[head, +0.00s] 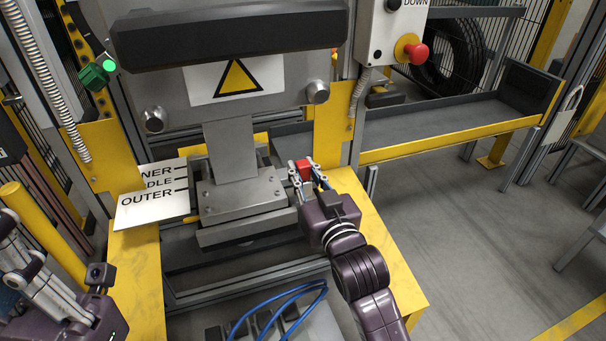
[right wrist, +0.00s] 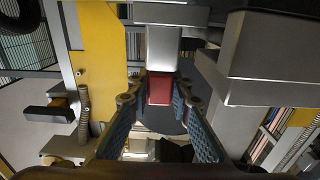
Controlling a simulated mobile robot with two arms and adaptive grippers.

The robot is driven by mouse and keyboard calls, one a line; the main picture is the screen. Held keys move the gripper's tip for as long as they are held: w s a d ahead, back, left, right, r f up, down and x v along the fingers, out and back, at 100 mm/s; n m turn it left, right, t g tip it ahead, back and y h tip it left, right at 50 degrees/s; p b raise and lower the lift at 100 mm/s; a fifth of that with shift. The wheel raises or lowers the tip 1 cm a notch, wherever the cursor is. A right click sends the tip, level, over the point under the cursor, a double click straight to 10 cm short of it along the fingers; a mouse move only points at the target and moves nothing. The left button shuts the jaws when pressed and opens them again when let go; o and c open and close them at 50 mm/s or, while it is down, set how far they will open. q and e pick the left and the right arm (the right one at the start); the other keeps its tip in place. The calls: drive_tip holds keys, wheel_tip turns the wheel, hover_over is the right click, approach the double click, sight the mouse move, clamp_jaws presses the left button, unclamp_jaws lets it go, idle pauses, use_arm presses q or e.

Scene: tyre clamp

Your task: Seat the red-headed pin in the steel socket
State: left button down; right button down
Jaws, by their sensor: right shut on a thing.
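The red-headed pin's red head (head: 303,166) is between the fingers of my right gripper (head: 306,174), beside the right end of the steel clamp block (head: 243,196). In the right wrist view the red head (right wrist: 160,90) sits between the two blue-padded fingers (right wrist: 163,100). A grey steel shank (right wrist: 162,48) runs from the head, away from the fingers. My right gripper is shut on the pin. I cannot make out the steel socket, or whether the shank is in it. My left gripper (head: 32,268) is at the left edge, far from the pin; its finger opening is unclear.
The press head with a warning sign (head: 238,80) hangs above the clamp. A label plate (head: 152,205) lies to its left. Yellow posts (head: 338,135) and a control box with a red button (head: 411,49) stand close on the right. Blue hoses (head: 275,305) lie below.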

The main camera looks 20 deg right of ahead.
drive_tip(key=shift+r, duration=0.1)
drive_tip(key=c, duration=1.7)
unclamp_jaws()
drive_tip(key=shift+f, duration=0.2)
drive_tip(key=shift+c, duration=0.2)
drive_tip(key=shift+r, duration=0.1)
